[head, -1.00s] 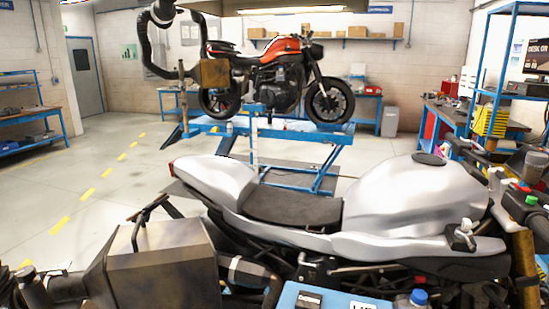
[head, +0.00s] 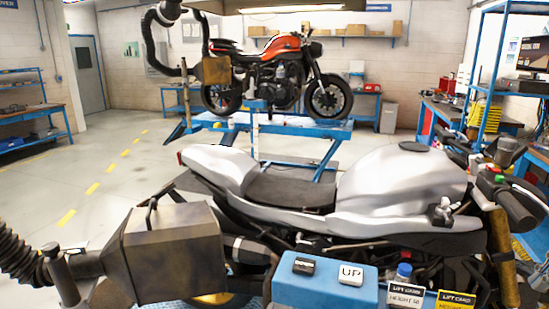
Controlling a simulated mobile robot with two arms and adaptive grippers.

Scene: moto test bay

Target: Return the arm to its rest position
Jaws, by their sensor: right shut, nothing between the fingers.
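A dark, jointed form at the lower right, just above the yellow-edged card, looks like my right gripper (head: 468,270). It is small and blends with the dark parts of the near motorcycle (head: 395,190), so its outline is hard to make out. It is shut with nothing in it. It appears in front of the silver bike's lower front side; whether it touches anything I cannot tell. My left gripper is not in view.
A blue control box (head: 325,289) marked UP stands close at the bottom middle, beside a blue-capped bottle (head: 403,273). A dark metal hood (head: 175,250) with a hose fills the lower left. An orange motorcycle (head: 285,75) stands on a blue lift behind. Floor at left is clear.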

